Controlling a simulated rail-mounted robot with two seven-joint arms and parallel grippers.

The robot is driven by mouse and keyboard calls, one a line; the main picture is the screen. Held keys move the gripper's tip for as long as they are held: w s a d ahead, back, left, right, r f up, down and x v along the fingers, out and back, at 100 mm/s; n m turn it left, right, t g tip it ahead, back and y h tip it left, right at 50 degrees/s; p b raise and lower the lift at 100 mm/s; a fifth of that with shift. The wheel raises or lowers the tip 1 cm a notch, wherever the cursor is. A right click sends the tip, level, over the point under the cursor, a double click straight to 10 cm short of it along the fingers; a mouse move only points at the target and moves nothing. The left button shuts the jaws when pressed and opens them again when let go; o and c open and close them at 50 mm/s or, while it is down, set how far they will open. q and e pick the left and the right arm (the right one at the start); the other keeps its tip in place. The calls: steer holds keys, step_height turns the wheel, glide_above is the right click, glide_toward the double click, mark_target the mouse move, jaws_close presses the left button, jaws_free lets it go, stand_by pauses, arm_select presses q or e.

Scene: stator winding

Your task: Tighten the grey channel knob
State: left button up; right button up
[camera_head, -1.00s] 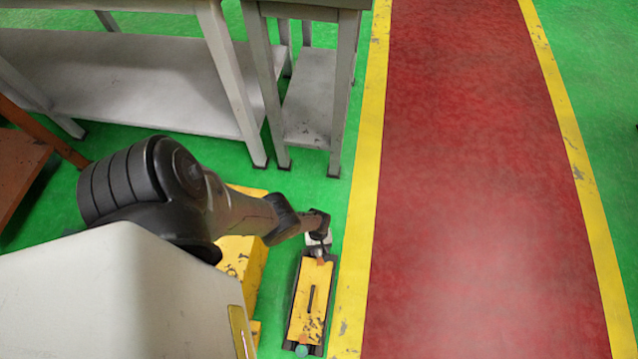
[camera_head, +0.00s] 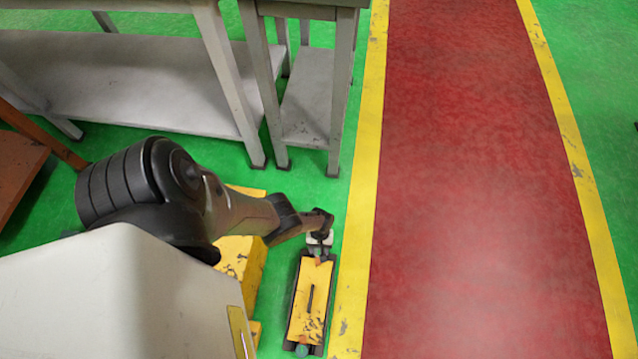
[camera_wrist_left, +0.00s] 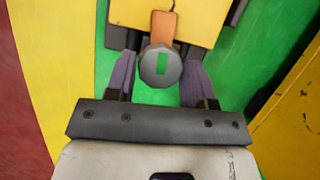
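The grey knob (camera_wrist_left: 160,66) is round, with a green rectangular mark on its face. It sits at the end of an orange piece (camera_wrist_left: 163,27) on the yellow device (camera_wrist_left: 187,14). My left gripper (camera_wrist_left: 160,68) has its two purple-grey fingers apart, one on each side of the knob. The gaps are very narrow, and contact is not clear. In the head view my left gripper (camera_head: 320,240) is at the far end of the yellow device (camera_head: 308,300), and the knob cannot be made out there. My right gripper is not in view.
A larger yellow block (camera_head: 240,262) stands left of the device. Grey tables (camera_head: 130,82) stand at the back left, and an orange table (camera_head: 18,170) is at the left edge. The red walkway (camera_head: 480,200) on the right is clear.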

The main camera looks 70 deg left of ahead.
arm_select(q)
steer(key=o, duration=0.4)
steer(key=shift+r, duration=0.1)
steer(key=p+v, duration=1)
steer(key=v, duration=0.3)
steer(key=shift+r+p, duration=0.25)
steer(key=shift+p, duration=0.1)
steer(key=shift+a, duration=0.1)
